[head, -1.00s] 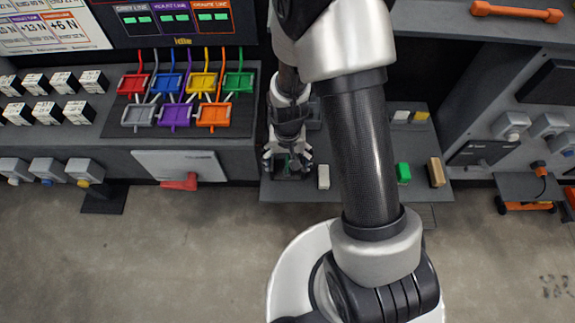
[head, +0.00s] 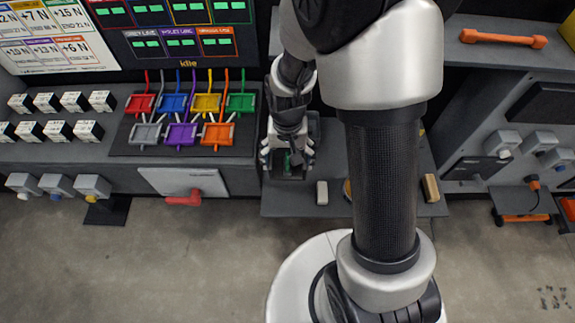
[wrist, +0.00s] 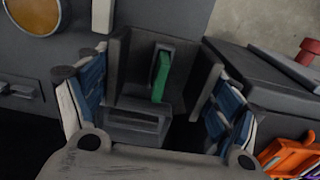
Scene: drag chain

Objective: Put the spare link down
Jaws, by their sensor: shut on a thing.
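My gripper (head: 287,165) is at the left end of the low grey shelf (head: 285,208). In the wrist view its blue-padded fingers (wrist: 160,95) stand on either side of a dark grey, box-like frame, the spare link (wrist: 118,65), and are shut on it. The link has upright side plates and a cross piece. An upright green strip (wrist: 160,75) shows between the plates. In the head view the link (head: 288,177) is mostly hidden by my gripper. I cannot tell whether it touches the shelf.
A white block (head: 322,192) stands just right of my gripper, a tan block (head: 431,188) further right. Coloured holders (head: 183,132) fill the bench to the left, above a red handle (head: 183,200). My arm hides the shelf's middle.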

